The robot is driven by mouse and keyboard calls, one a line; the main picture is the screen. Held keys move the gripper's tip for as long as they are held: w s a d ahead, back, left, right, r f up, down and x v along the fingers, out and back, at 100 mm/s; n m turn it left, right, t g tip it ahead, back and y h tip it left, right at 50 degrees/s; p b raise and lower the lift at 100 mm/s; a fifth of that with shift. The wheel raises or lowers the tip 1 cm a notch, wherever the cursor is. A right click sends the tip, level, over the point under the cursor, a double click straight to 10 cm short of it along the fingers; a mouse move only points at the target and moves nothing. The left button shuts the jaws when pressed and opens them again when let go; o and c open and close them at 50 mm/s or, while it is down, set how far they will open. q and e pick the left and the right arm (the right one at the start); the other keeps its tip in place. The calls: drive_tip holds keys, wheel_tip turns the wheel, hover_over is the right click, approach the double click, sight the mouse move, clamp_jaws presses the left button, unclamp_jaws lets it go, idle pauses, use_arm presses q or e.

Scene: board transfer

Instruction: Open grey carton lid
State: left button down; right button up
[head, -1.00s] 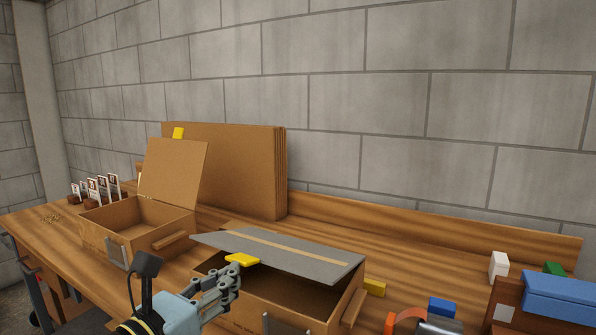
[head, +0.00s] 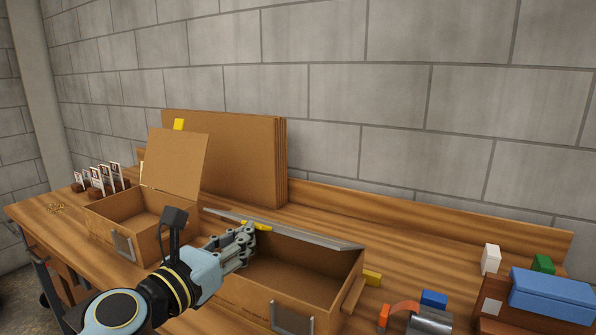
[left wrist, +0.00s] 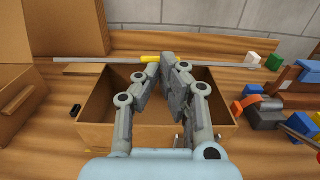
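The grey carton (head: 300,265) is a brown box with a grey lid (head: 315,239). In the head view the lid shows almost edge-on as a thin strip at the back, raised, with the inside of the box exposed. A yellow tab (head: 257,226) sits on the lid's edge; it also shows in the left wrist view (left wrist: 150,59). My left gripper (head: 245,236) reaches over the box from its left side, fingertips close together just under the tab. The fingers look shut; contact with the tab is unclear. My right gripper is out of view.
An open brown carton (head: 118,205) stands to the left. Flat cardboard sheets (head: 235,160) lean on the wall behind. Right of the box are a yellow block (head: 372,277), a blue block (head: 434,299), an orange-and-grey item (head: 405,312) and a blue-topped box (head: 550,295).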

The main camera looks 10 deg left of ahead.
use_arm(q)
drive_tip(key=shift+w+d+r+p, duration=0.4)
drive_tip(key=shift+w+r, duration=0.15)
drive_tip(key=shift+w, duration=0.45)
drive_tip(key=shift+w+d+r+p, duration=0.35)
drive_tip(key=shift+w+r, duration=0.15)
drive_tip(key=shift+w, duration=0.45)
drive_tip(key=shift+w+d+r+p, duration=0.4)
drive_tip(key=shift+w+r, duration=0.15)
drive_tip(key=shift+w, duration=0.45)
drive_tip(key=shift+w+d+r, duration=0.2)
drive_tip(key=shift+w+d, duration=0.05)
drive_tip(key=shift+w, duration=0.45)
drive_tip(key=shift+w+d+r, duration=0.2)
drive_tip(key=shift+w, duration=0.5)
drive_tip(key=shift+w+d+r, duration=0.2)
drive_tip(key=shift+w+d, duration=0.05)
drive_tip(key=shift+w, duration=0.45)
drive_tip(key=b+x, duration=0.3)
drive_tip(key=x, duration=0.6)
